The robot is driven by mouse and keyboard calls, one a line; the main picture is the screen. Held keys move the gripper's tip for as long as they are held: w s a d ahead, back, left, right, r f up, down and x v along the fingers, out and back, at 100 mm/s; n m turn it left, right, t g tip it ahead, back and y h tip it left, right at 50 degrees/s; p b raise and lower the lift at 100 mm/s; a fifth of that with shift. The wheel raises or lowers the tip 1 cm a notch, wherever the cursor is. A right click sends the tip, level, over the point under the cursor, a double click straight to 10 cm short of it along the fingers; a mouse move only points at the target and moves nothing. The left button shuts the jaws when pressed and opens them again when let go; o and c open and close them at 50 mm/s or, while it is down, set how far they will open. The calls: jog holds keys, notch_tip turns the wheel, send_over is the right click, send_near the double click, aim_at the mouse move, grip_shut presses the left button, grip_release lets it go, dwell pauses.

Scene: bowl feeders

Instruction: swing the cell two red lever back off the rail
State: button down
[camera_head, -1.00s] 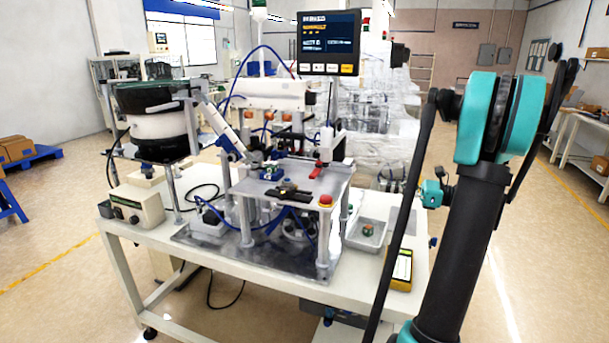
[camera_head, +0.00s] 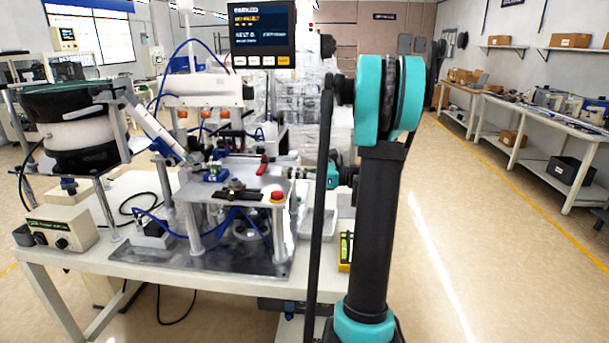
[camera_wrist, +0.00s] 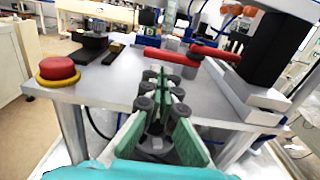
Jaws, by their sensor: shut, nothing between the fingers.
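The red lever (camera_head: 263,166) stands at the right part of the cell's raised metal plate (camera_head: 215,196). In the wrist view the red lever (camera_wrist: 168,57) lies across the far part of the plate, beside a grey round pivot. A second red arm (camera_wrist: 215,53) shows just right of it. My gripper (camera_wrist: 160,78) is shut and empty, pointing at the lever from the plate's near edge, with a gap between. In the head view my gripper (camera_head: 291,178) is small, at the plate's right side. I cannot tell which rail the lever rests on.
A red button (camera_head: 278,196) sits at the plate's front corner; it also shows in the wrist view (camera_wrist: 57,68). A black block on a silver base (camera_wrist: 243,100) stands right of my gripper. A bowl feeder (camera_head: 75,125) is at left, a screen (camera_head: 262,35) above.

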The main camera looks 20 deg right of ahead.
aim_at(263, 173)
jog(key=shift+x, duration=2.6)
jog(key=shift+s+a+m+t+h, duration=0.1)
jog(key=shift+a+m+t+h, duration=0.25)
jog(key=shift+t, duration=0.2)
jog(key=shift+s+a+m+t+h, duration=0.15)
jog(key=shift+a+m+t, duration=0.15)
jog(key=shift+m+t, duration=0.2)
jog(key=shift+w+a, duration=0.15)
jog(key=shift+a, duration=0.6)
